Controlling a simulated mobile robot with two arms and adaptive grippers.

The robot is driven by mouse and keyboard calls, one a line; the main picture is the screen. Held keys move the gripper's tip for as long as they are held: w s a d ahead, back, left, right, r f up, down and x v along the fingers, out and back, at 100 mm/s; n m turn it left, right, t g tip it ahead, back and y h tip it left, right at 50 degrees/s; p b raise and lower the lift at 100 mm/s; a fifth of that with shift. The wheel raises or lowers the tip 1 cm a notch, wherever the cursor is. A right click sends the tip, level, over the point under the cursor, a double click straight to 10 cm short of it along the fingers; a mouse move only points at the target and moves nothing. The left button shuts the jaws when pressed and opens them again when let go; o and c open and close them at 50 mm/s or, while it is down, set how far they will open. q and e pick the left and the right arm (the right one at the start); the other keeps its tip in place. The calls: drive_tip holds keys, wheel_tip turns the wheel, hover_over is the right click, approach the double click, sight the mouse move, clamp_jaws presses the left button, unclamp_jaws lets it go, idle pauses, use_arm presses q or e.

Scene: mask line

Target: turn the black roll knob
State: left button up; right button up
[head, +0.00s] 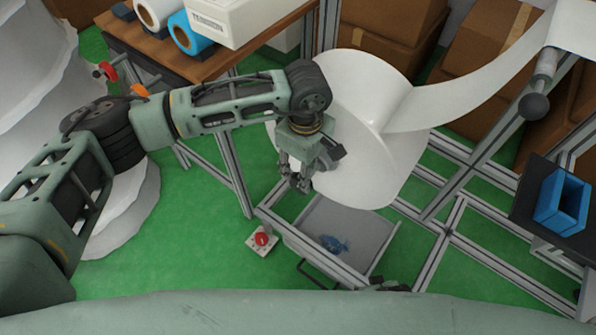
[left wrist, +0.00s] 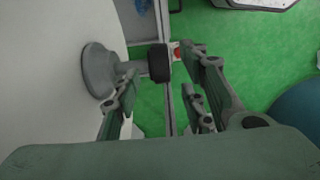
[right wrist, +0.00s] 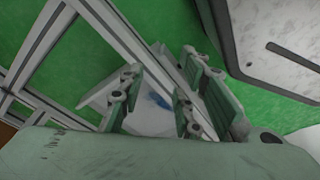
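The black roll knob (left wrist: 159,63) shows in the left wrist view, on a short shaft from a grey hub (left wrist: 97,70) on the side of the big white roll (head: 375,165). My left gripper (left wrist: 162,72) is open, its fingers on either side of the knob. The knob lies at about fingertip depth, and I cannot tell whether either finger touches it. In the head view my left gripper (head: 298,184) is in front of the roll's face, where the knob cannot be made out clearly. My right gripper (right wrist: 163,72) is open and empty, above the drawer area.
An open grey drawer (head: 378,262) with blue material in it sits below the roll. A white box with a red knob (head: 262,240) lies on the green floor. A metal frame (head: 440,235) stands right, with a blue bin (head: 562,203). A table with small rolls is behind.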

use_arm(q)
wheel_tip(320, 180, down, 7)
drive_tip(key=shift+r, duration=0.1)
drive_tip(key=shift+c, duration=0.5)
drive_tip(key=shift+b, duration=0.3)
clamp_jaws()
